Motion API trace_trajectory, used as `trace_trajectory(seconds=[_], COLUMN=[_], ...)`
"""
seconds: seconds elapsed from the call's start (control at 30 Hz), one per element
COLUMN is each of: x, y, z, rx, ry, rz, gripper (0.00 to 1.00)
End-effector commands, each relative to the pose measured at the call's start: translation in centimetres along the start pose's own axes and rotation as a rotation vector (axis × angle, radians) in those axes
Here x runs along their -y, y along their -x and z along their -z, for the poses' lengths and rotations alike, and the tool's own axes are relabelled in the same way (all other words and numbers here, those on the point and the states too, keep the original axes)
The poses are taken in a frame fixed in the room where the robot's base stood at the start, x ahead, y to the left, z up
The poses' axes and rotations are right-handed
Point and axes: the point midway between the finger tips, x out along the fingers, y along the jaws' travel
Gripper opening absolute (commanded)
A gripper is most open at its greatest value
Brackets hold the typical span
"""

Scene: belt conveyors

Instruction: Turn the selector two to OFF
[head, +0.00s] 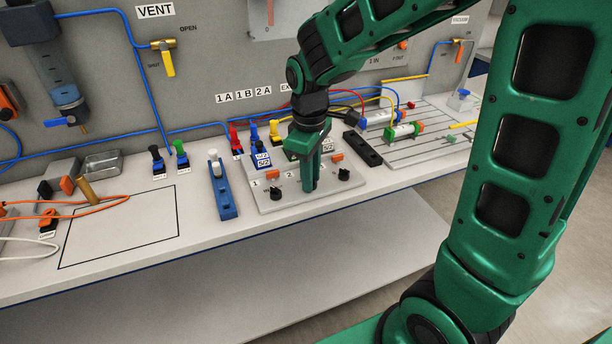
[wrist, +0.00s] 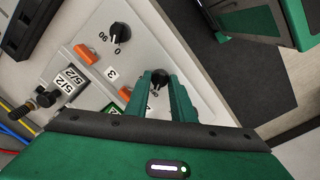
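A grey selector panel (head: 318,201) lies on the bench with black rotary knobs on it. The left knob (head: 276,193) is by the label 1, and the right knob (head: 344,175) shows to the right of my gripper. Selector two, the middle knob, is hidden behind my gripper in the head view. My gripper (head: 309,187) points down at its place. In the wrist view selector two (wrist: 157,78) shows at the tips of my gripper's fingers (wrist: 160,76), which stand apart. I cannot tell whether they touch it. Its pointer setting cannot be read.
Orange blocks (wrist: 127,93) and valve labels (wrist: 68,79) sit behind the knobs. A blue rail with a white-topped part (head: 223,190) stands left of the panel, and a black bar (head: 362,149) stands right. The outlined bench area (head: 120,228) is clear.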

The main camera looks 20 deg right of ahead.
Motion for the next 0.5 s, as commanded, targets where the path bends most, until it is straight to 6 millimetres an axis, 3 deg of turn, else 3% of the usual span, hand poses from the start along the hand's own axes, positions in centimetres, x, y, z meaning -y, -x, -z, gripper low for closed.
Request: trace_trajectory(seconds=[0.03, 0.1, 0.5], x=[-0.27, -0.23, -0.14], y=[0.09, 0.08, 0.92], z=[-0.01, -0.01, 0.02], rx=[-0.002, -0.002, -0.002], ry=[-0.006, -0.005, -0.003], rz=[-0.004, -0.004, -0.003], gripper=[0.32, 0.41, 0.41])
